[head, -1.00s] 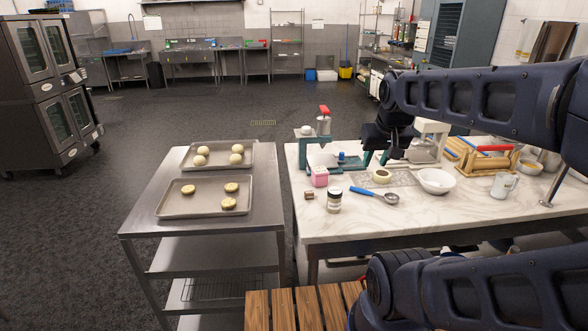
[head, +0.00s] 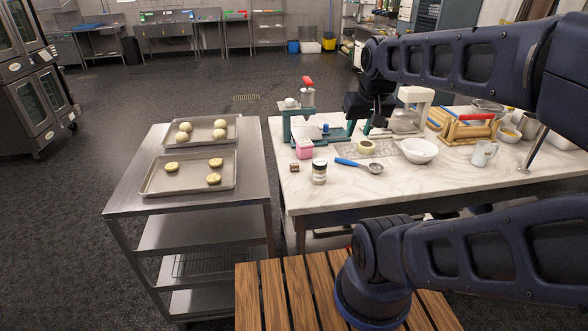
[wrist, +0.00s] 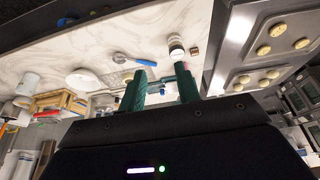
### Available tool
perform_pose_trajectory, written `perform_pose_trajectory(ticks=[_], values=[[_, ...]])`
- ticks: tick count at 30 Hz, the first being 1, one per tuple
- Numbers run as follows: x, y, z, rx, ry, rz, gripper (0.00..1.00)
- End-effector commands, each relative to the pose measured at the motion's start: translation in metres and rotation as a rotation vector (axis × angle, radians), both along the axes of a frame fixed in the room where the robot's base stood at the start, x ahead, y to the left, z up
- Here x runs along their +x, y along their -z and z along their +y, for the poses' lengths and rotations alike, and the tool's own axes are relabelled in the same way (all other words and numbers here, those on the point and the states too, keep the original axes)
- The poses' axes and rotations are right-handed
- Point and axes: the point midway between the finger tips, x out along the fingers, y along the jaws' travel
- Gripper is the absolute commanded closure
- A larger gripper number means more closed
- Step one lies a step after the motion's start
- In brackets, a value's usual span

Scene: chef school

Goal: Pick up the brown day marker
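The brown day marker (head: 294,167) is a small brown block lying on the marble-topped table near its left edge. It sits left of a spice jar (head: 319,171) and in front of a pink box (head: 304,149). In the wrist view the brown block (wrist: 195,51) is small, near the jar, beyond the fingertips. My gripper (wrist: 161,69) is open, with two green fingers apart and nothing held. In the head view its dark wrist hangs over the back of the table, right of and behind the marker; the fingertips are hard to make out there.
A blue-handled scoop (head: 357,163), tape roll (head: 366,147), white bowl (head: 418,150) and mug (head: 483,153) stand on the table. A teal-framed device with a red top (head: 308,95) is behind the marker. A steel cart (head: 125,195) with two trays stands left, across a narrow gap.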

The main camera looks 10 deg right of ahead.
Motion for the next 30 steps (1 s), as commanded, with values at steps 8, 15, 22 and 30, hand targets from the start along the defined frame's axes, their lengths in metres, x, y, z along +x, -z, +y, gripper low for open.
perform_pose_trajectory(ticks=[8,15,22,30], values=[[0.0,0.0,0.0,0.0,0.0,0.0,0.67],[0.0,0.0,0.0,0.0,0.0,0.0,0.51],[0.005,0.0,0.001,-0.013,-0.024,0.01,0.51],[0.051,0.004,0.01,-0.124,-0.229,0.092,0.51]])
